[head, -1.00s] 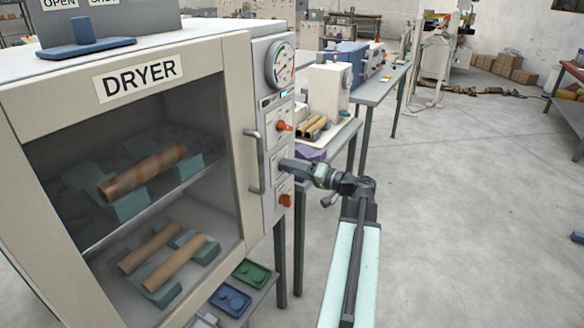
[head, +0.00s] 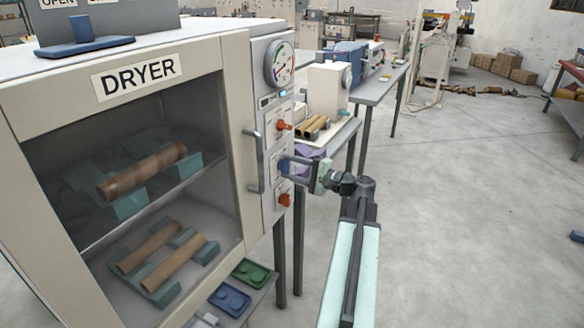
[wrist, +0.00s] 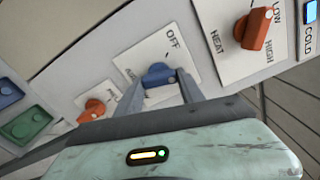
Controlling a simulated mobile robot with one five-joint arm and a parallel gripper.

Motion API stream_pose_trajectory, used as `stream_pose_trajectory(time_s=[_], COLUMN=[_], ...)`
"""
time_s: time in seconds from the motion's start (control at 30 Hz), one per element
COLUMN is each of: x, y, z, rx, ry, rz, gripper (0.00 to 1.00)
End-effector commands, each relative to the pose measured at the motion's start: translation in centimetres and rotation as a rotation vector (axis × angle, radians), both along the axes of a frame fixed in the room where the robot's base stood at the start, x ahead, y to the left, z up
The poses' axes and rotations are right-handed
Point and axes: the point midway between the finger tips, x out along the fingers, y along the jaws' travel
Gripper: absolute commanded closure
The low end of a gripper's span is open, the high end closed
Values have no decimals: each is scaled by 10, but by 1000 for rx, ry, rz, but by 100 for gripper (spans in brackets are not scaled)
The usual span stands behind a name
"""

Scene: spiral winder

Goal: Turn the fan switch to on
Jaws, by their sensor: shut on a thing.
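The dryer (head: 262,255) stands at the left in the head view, with a column of knobs on its right side panel. In the wrist view my gripper (wrist: 164,80) is shut on the blue knob (wrist: 157,72), one finger on each side. Its white plate (wrist: 185,55) reads OFF above the knob; another label at the left is partly hidden by a finger. In the head view my gripper (head: 289,164) reaches the panel between two orange knobs, and the blue knob is too small and covered to read its pointing there.
An orange HEAT knob (wrist: 254,28) is close on one side, and another orange knob (wrist: 92,110) on the other. The door handle (head: 255,162) stands out just left of the panel. Blue (head: 230,298) and green (head: 250,271) trays lie below.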

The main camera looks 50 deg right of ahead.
Motion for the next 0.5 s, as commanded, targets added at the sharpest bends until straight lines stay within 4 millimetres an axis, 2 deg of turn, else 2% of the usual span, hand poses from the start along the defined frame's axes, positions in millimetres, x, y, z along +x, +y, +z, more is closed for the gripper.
stream_pose_trajectory(time_s=[0.2, 0.5], x=[-1, -1], y=[2, 3], z=[-3, -3], rx=[173, 343], ry=[50, 92], rz=[5, 5], gripper=[95, 95])
